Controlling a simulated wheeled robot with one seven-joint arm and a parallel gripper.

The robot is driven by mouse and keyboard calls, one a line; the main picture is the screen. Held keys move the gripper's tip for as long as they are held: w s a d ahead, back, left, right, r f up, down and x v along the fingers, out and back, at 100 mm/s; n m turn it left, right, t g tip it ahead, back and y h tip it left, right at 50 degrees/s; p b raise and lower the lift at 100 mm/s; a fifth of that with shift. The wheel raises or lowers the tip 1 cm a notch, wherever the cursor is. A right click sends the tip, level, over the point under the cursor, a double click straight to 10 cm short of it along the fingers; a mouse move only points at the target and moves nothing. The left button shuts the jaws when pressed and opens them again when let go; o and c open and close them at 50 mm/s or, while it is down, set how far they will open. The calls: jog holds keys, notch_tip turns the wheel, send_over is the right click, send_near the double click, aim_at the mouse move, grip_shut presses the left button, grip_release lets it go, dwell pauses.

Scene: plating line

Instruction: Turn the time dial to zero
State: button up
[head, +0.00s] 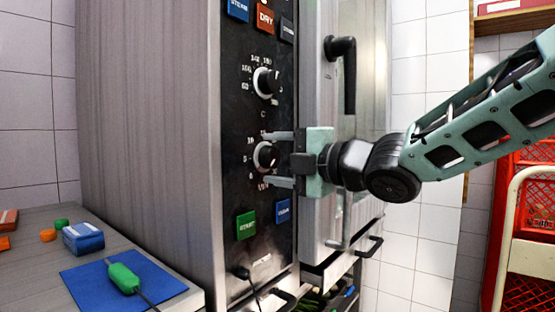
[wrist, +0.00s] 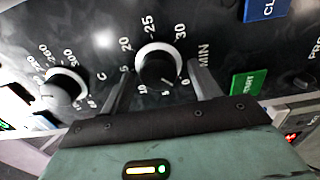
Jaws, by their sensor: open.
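The time dial (head: 265,156) is the lower black knob with a white ring on the oven's dark control panel. In the wrist view the time dial (wrist: 158,65) shows numbers from 0 to 30 and MIN around it. In the wrist view my gripper (wrist: 160,70) has one finger on each side of the knob, with gaps showing. Whether the fingertips reach the panel is unclear.
A temperature dial (head: 266,82) sits above on the panel, with mode buttons (head: 265,17) higher up. A green start button (head: 246,225) and a blue button (head: 283,211) lie below. The oven door handle (head: 346,75) stands out at right. A counter with a blue mat (head: 95,285) is at left.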

jog(key=p+v, duration=0.1)
jog(key=v, duration=1.6)
jog(key=shift+s+d, duration=0.15)
